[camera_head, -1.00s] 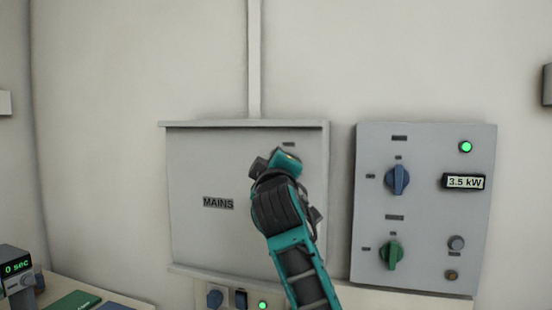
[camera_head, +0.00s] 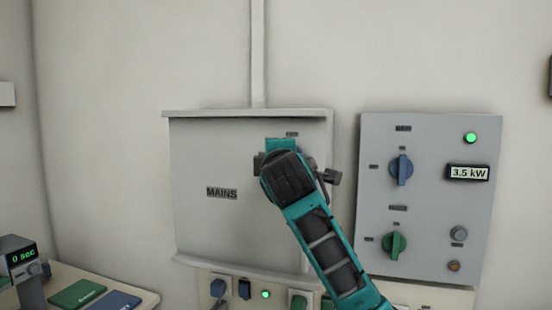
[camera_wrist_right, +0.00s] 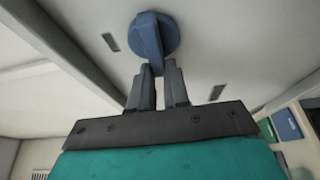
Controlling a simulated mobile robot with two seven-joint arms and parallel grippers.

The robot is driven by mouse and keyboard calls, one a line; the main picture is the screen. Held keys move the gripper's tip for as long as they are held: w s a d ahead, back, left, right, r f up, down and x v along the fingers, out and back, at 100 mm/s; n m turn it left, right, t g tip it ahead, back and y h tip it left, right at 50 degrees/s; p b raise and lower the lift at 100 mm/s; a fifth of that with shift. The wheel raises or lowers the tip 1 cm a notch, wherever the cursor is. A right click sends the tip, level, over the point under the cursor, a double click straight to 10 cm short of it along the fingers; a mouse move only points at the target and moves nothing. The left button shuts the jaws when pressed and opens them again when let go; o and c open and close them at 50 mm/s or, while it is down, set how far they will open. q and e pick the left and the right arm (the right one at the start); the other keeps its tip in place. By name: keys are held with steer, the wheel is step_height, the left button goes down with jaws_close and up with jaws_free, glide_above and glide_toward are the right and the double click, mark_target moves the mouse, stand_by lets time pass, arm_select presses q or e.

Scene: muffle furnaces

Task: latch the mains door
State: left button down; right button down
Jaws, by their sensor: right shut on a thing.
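The grey mains door (camera_head: 205,165) is a flat panel on the wall, marked MAINS, and looks closed against its box. A round blue latch knob (camera_wrist_right: 168,32) with a raised grip bar is on the door. My right gripper (camera_wrist_right: 157,70) is shut on the knob's bar in the right wrist view. Short dark marks lie on the door on two sides of the knob. In the head view my right wrist covers the knob and the fingertips. My left gripper is not in view.
A control panel (camera_head: 435,200) with a blue knob, a green knob, a green lamp and a 3.5 kW display is right of the door. Switches and a green lamp (camera_head: 265,294) sit below the door. A timer (camera_head: 22,258) stands at lower left.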

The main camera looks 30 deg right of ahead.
stand_by(0.3)
steer(key=c, duration=1.1)
jaws_free()
steer(key=v, duration=1.3)
steer(key=shift+b, duration=0.4)
